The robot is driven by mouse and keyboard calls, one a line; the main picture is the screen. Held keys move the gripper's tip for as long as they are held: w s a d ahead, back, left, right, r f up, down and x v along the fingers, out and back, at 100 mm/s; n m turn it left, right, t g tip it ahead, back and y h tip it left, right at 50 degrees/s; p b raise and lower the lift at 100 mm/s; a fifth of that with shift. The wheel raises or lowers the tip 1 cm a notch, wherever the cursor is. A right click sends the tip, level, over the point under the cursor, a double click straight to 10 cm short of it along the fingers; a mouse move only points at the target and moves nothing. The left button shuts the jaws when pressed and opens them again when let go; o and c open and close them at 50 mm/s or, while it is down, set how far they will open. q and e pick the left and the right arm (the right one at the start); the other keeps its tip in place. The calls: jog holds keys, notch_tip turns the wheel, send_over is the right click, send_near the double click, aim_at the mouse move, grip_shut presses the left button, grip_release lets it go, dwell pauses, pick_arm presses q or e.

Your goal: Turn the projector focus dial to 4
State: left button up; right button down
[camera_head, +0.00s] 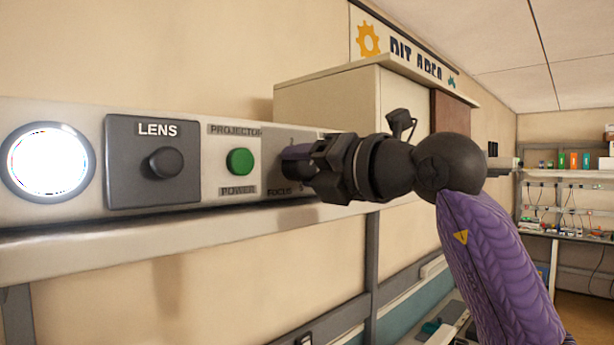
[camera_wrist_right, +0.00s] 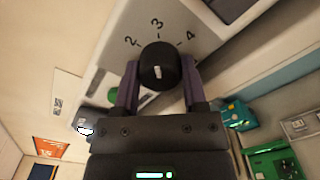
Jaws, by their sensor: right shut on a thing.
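The focus dial (camera_wrist_right: 160,62) is a round black knob in the right wrist view, with a short white mark on its face. The numbers 2, 3 and 4 are printed around its far side on the grey panel. The mark stands almost upright in that picture, roughly in line with 3; its exact reading is hard to tell. My right gripper (camera_head: 294,166) is at the panel's right end in the head view and hides the dial there. Its purple fingers (camera_wrist_right: 159,82) are shut on the dial, one on each side. My left gripper is not in view.
The projector panel (camera_head: 222,190) also bears a green power button (camera_head: 240,161), a black lens knob (camera_head: 166,162) and a bright round lens (camera_head: 47,162). It sits on a wall shelf (camera_head: 130,238). A cabinet (camera_head: 330,100) stands behind. Green and teal items lie below in the wrist view.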

aim_at(308, 172)
jog(key=m+b, duration=0.2)
jog(key=m, duration=0.3)
jog(key=m+b, duration=0.2)
jog(key=m, duration=0.3)
jog(key=shift+m, duration=0.4)
dwell(0.4)
jog(key=shift+c, duration=0.7)
grip_release()
jog(key=shift+d, duration=0.1)
jog(key=b+v, duration=0.2)
jog(key=v, duration=0.1)
jog(key=b+v, duration=0.2)
jog(key=shift+f, duration=0.35)
jog(key=v, duration=0.3)
jog(key=b+v, duration=0.1)
jog(key=shift+s+d+r, duration=0.25)
jog(key=shift+s+r, duration=0.05)
jog(key=shift+r, duration=0.1)
